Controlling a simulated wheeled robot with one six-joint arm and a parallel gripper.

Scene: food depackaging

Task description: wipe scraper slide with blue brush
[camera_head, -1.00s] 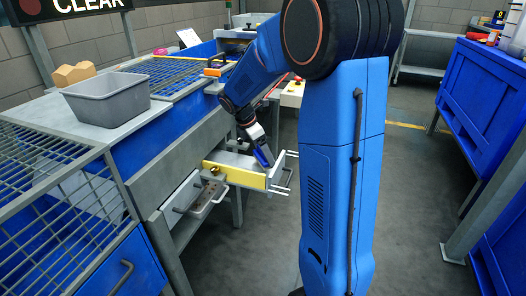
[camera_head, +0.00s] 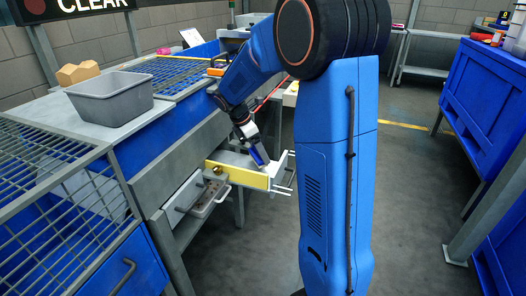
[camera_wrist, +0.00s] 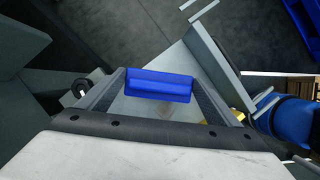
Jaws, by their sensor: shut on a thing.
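My gripper (camera_head: 253,146) is shut on the blue brush (camera_head: 259,155), at the end of my blue arm. In the wrist view the blue brush (camera_wrist: 161,86) sits between the two dark fingers of my gripper (camera_wrist: 160,92). The scraper slide (camera_head: 233,158) is a grey, drawer-like tray with a yellow front strip, pulled out from the bench. The brush is over the right part of the slide; whether it touches the surface I cannot tell. The slide's grey floor (camera_wrist: 150,108) shows below the brush with a few faint dark marks. My gripper hides part of the slide.
A grey bin (camera_head: 110,97) stands on the bench at left, beside tan blocks (camera_head: 77,73). A smaller tray with a handle (camera_head: 208,197) sticks out below the slide. Blue cabinets (camera_head: 490,110) stand at right, with open floor between.

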